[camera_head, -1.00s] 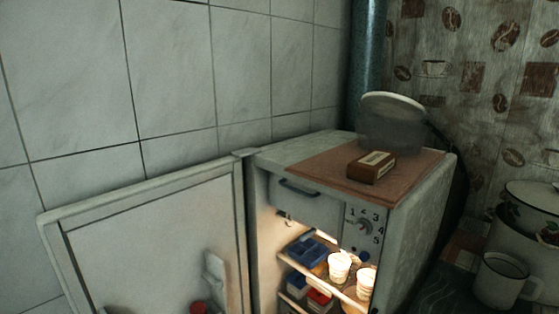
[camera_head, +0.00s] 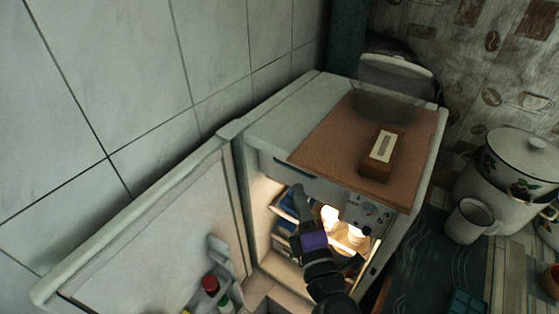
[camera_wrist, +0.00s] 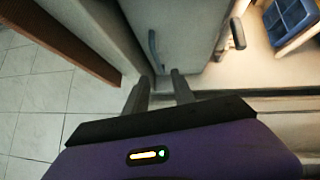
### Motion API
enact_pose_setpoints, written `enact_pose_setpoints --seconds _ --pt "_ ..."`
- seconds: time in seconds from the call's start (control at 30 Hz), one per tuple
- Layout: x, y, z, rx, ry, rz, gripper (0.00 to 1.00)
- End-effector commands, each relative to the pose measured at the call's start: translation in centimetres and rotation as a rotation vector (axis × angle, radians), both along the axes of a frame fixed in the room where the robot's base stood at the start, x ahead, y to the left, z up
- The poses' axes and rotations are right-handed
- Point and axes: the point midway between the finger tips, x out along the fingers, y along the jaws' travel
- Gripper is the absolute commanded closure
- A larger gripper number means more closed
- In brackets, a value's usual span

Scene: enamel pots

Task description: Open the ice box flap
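The ice box flap (camera_wrist: 180,30) is a pale grey panel at the top of the open fridge's inside, and it looks shut. Its dark bar handle (camera_wrist: 152,44) lies just beyond my fingertips in the wrist view. In the head view the flap (camera_head: 292,172) shows only as a strip under the fridge top, partly behind my gripper. My gripper (camera_wrist: 160,82), with a purple body, has its fingers apart and nothing between them. It also shows in the head view (camera_head: 303,192), in front of the fridge opening. Whether a fingertip touches the flap cannot be told.
The fridge door (camera_head: 150,240) stands wide open at left, with bottles on its shelf. A blue tray (camera_wrist: 290,18) and lit cups (camera_head: 330,215) are inside. A brown box (camera_head: 382,152) lies on the fridge top. A white mug (camera_head: 468,221) and pot (camera_head: 515,165) stand at right.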

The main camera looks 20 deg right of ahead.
Motion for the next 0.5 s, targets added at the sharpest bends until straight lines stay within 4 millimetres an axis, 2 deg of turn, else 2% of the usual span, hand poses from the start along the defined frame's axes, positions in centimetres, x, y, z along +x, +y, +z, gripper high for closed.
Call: enact_pose_setpoints --seconds 0.17,0.5 --pt "1.3 -0.5 0.5 -0.023 0.0 -0.016 0.69" --pt "6.1 -1.2 1.1 -0.021 0.001 -0.015 0.69"
